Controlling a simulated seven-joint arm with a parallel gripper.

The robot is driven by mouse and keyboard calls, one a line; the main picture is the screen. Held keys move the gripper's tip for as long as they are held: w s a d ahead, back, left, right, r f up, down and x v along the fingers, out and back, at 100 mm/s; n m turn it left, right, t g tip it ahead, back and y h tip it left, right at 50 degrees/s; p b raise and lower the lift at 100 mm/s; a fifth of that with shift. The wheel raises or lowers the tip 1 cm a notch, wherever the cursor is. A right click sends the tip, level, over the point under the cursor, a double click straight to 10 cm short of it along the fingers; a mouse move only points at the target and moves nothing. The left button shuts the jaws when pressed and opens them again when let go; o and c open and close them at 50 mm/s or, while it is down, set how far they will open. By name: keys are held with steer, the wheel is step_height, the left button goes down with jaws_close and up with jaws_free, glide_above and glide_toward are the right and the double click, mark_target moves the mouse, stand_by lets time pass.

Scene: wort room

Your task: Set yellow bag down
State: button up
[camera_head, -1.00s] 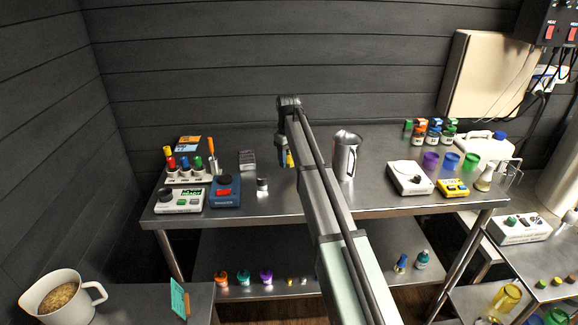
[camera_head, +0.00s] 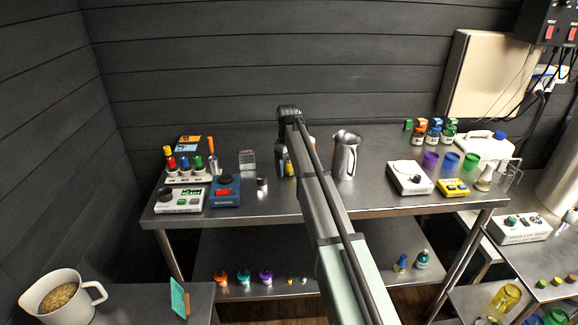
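A small yellow patch, likely the yellow bag (camera_head: 290,170), shows at the tabletop between my gripper and my forearm. Most of it is hidden by my arm. My gripper (camera_head: 282,165) points down over the back middle of the steel table (camera_head: 390,205), right beside the yellow patch. Its fingers are dark and small here, and I cannot tell whether they are open, shut or touching the bag. I also cannot tell whether the bag rests on the table.
A steel pitcher (camera_head: 345,155) stands just right of my arm. A small metal cup (camera_head: 262,184) and a grey rack (camera_head: 247,160) are to the left, beyond them a blue device (camera_head: 225,192). A white scale (camera_head: 409,178) is further right.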

step_height(320, 180, up, 12)
steer(key=shift+s+a+r, duration=0.1)
steer(key=shift+r, duration=0.05)
stand_by(0.7)
